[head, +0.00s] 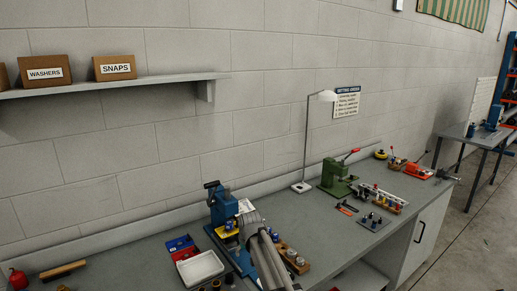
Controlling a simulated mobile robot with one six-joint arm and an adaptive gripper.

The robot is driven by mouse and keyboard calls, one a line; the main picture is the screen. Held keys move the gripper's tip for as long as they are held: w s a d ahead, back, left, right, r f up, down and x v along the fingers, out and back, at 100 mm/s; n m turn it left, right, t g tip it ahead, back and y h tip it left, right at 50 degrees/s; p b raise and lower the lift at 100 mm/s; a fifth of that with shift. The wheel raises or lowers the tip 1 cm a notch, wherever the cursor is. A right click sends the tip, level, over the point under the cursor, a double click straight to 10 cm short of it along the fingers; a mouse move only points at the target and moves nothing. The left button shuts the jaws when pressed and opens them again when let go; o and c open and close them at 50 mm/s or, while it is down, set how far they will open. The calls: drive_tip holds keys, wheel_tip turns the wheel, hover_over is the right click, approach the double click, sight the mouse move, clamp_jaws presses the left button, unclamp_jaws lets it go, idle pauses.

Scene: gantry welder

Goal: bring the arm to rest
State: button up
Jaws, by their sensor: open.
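What looks like part of my own grey arm (268,262) rises from the bottom edge in the head view, in front of the bench and beside a blue bench press (222,207). It covers part of the bench behind it. I cannot make out my gripper or its fingers. No object is visibly held.
The grey workbench (290,207) runs along the block wall. A white tray (200,267), a wooden block of small parts (292,259), a lamp (305,140) and a green press (335,175) stand on it. A shelf (120,84) holds boxes. Open floor (470,240) lies right.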

drive_tip(key=s+d+f+m+g+b, duration=0.1)
drive_tip(key=s+d+f+b, duration=0.3)
drive_tip(key=s+d, duration=0.6)
drive_tip(key=s+d+f+m+g+h+b, duration=0.1)
drive_tip(key=s+d+f+b, duration=0.3)
drive_tip(key=s+d, duration=0.7)
drive_tip(key=s+f+m+g, duration=0.1)
drive_tip(key=s, duration=0.3)
drive_tip(key=shift+s+d+f+m+g, duration=0.25)
drive_tip(key=shift+s+f+m+g, duration=0.05)
drive_tip(key=shift+s+f, duration=0.1)
